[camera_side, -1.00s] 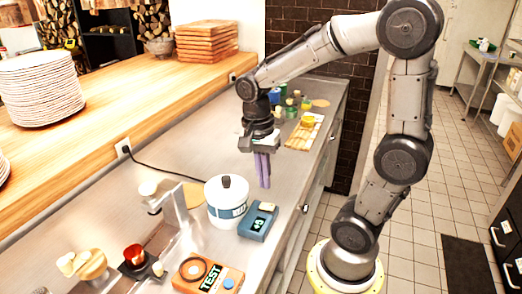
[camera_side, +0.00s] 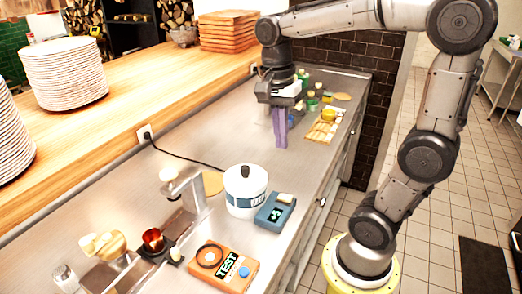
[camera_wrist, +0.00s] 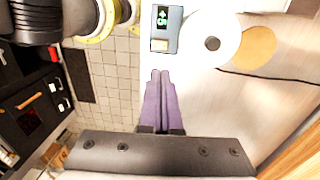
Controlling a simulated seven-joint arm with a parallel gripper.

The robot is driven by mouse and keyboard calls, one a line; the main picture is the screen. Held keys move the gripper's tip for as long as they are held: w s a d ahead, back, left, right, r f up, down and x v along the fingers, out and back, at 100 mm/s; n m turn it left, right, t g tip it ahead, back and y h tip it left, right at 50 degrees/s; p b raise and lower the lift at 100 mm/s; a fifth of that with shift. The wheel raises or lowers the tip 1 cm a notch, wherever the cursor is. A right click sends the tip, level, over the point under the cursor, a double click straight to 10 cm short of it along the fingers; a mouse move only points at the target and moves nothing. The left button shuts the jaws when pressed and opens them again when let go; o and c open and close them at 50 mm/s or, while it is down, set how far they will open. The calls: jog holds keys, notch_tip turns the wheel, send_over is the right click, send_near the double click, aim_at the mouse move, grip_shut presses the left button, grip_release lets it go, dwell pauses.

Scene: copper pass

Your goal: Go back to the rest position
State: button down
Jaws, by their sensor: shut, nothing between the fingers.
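My gripper (camera_side: 281,142) has long purple fingers pressed together with nothing between them. In the side view it points down over the metal counter (camera_side: 200,130), beyond the white pot (camera_side: 245,188) and apart from it. In the wrist view the closed fingertips (camera_wrist: 158,74) show in the middle. There the pot (camera_wrist: 212,42) and the blue device with a green display (camera_wrist: 163,28) lie beyond the tips. No rest position is marked in either view.
An orange TEST box (camera_side: 224,266), a red cup (camera_side: 153,238) and a tap (camera_side: 187,190) are at the near end. A cutting board (camera_side: 325,125) and small coloured items lie at the far end. Plate stacks (camera_side: 63,75) stand on the wooden shelf. A black cable crosses the counter.

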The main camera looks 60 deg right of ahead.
jog(key=s+a+f+n+t, duration=0.2)
jog(key=s+a+n+t, duration=0.3)
jog(key=n, duration=1.2)
jog(key=shift+s+a+t, duration=0.4)
jog(key=shift+s+t, duration=0.4)
jog(key=shift+s, duration=0.3)
jog(key=c, duration=1.2)
grip_release()
jog(key=shift+w+n, duration=0.1)
jog(key=shift+n, duration=0.4)
jog(key=shift+o, duration=2.4)
jog(key=shift+s+f, duration=0.1)
jog(key=shift+s, duration=0.25)
notch_tip(320, 180, up, 4)
jog(key=g, duration=0.9)
send_over(285, 196)
jog(key=w+a, duration=0.2)
jog(key=w, duration=0.2)
jog(key=shift+g, duration=0.5)
jog(key=f, duration=0.1)
jog(key=w+d+f, duration=0.1)
jog(key=w+f, duration=0.1)
jog(key=shift+w+d+f, duration=0.1)
jog(key=shift+d+f, duration=0.05)
jog(key=shift+d, duration=0.2)
jog(key=shift+d+f, duration=0.1)
jog(key=shift+f, duration=0.4)
jog(key=x, duration=1.3)
jog(key=shift+s+f, duration=0.1)
jog(key=shift+s, duration=0.1)
